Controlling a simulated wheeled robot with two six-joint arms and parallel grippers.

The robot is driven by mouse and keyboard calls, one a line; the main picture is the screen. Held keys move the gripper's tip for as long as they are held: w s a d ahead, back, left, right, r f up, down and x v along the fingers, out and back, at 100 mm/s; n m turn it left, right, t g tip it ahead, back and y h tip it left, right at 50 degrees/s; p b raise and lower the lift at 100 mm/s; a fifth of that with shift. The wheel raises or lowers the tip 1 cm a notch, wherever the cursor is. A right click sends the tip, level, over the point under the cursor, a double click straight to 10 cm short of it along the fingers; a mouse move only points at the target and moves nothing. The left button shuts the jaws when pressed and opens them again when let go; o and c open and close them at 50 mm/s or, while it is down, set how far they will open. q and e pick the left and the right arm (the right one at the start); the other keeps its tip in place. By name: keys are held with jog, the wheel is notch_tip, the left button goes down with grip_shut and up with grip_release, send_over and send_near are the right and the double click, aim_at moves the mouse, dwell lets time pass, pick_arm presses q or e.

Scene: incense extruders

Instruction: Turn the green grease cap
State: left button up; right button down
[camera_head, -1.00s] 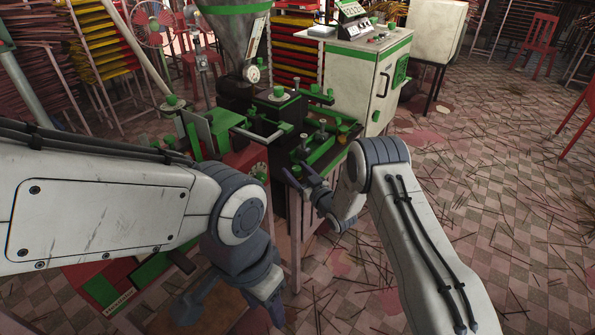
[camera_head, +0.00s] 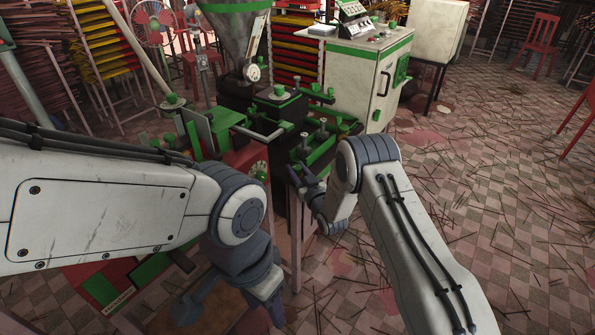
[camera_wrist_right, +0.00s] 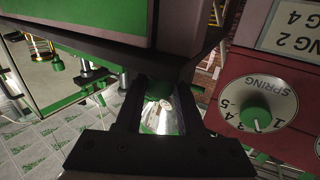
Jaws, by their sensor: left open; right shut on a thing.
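My right gripper (camera_wrist_right: 160,105) is shut on a green cap (camera_wrist_right: 158,89), which shows between its two dark fingers in the right wrist view, under a dark machine edge. A pale, shiny surface lies beyond the cap. In the head view, my right gripper (camera_head: 303,178) is at the front of the green-and-black extruder (camera_head: 280,105). The cap cannot be made out there. My left gripper (camera_head: 232,305) is open and empty, low in the picture, with its fingers wide apart.
A red panel marked SPRING (camera_wrist_right: 285,85) with a green dial (camera_wrist_right: 255,113) stands right of the gripper in the wrist view. A white cabinet (camera_head: 365,80) stands behind the extruder. The floor (camera_head: 500,220) at right has scattered sticks.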

jog(key=m+h, duration=0.1)
jog(key=h+b, duration=0.1)
jog(key=m+t+h, duration=0.1)
jog(key=h, duration=0.1)
jog(key=shift+s+a+f+m, duration=0.1)
jog(key=shift+a+f+m, duration=0.05)
jog(key=shift+a+m, duration=0.15)
jog(key=m+h+b, duration=0.2)
jog(key=h, duration=0.2)
jog(key=shift+m+t, duration=0.3)
jog(key=shift+m, duration=0.1)
jog(key=shift+d+m+g+h+b, duration=0.1)
jog(key=shift+m+g+h+b, duration=0.25)
jog(key=shift+m+h+b, duration=0.9)
jog(key=shift+d+m+g+h+b, duration=0.1)
jog(key=shift+m+g+h+b, duration=0.45)
jog(key=shift+h, duration=1.4)
jog(key=shift+m, duration=0.3)
jog(key=c, duration=0.5)
grip_release()
jog(key=p+v, duration=0.1)
jog(key=v, duration=0.9)
jog(key=shift+s+a, duration=0.15)
jog(key=shift+s, duration=0.05)
